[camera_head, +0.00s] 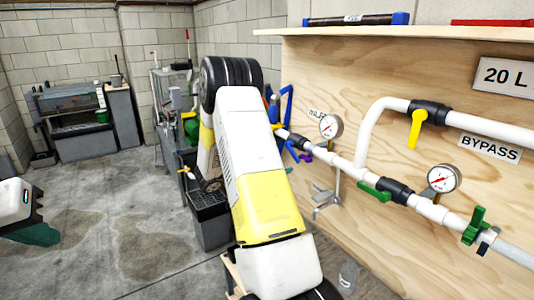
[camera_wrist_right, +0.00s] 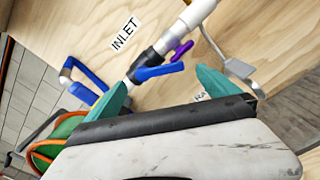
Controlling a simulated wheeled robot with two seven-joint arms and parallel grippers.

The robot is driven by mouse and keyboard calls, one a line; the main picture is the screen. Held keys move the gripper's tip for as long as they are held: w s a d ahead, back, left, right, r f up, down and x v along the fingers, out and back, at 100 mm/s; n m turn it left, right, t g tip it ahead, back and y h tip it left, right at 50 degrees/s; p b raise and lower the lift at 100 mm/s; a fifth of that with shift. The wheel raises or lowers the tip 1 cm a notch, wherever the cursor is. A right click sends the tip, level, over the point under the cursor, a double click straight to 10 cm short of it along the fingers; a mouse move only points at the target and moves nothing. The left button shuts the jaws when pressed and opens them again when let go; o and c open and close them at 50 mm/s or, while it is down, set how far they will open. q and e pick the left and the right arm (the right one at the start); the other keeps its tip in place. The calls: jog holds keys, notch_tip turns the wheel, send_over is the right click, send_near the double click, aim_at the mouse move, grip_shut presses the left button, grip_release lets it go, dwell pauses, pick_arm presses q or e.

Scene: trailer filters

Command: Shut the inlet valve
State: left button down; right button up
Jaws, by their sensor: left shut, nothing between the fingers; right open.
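The inlet valve has a blue lever (camera_wrist_right: 160,71) on a black body below the INLET sign (camera_wrist_right: 124,34) in the right wrist view. The lever points out to the right, at an angle to the white pipe (camera_wrist_right: 200,12). My right gripper (camera_wrist_right: 162,78) is open, its teal fingers appearing on either side of the lever; contact is not visible. In the head view my right arm hides this gripper and part of the valve; a blue lever (camera_head: 292,151) shows beside the arm. My left gripper (camera_head: 38,236) is shut and empty at the far left, away from the board.
A purple handle (camera_wrist_right: 181,50) sits close to the inlet lever. A blue bracket-like part (camera_wrist_right: 82,75) stands left of it. Along the pipe are gauges (camera_head: 331,126), green-handled valves (camera_head: 375,190) and a yellow bypass handle (camera_head: 416,128). A shelf (camera_head: 420,33) overhangs the board.

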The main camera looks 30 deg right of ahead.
aim_at(292, 153)
jog(key=d, duration=0.6)
jog(key=shift+w+d, duration=0.25)
jog(key=shift+d, duration=0.1)
jog(key=c, duration=2)
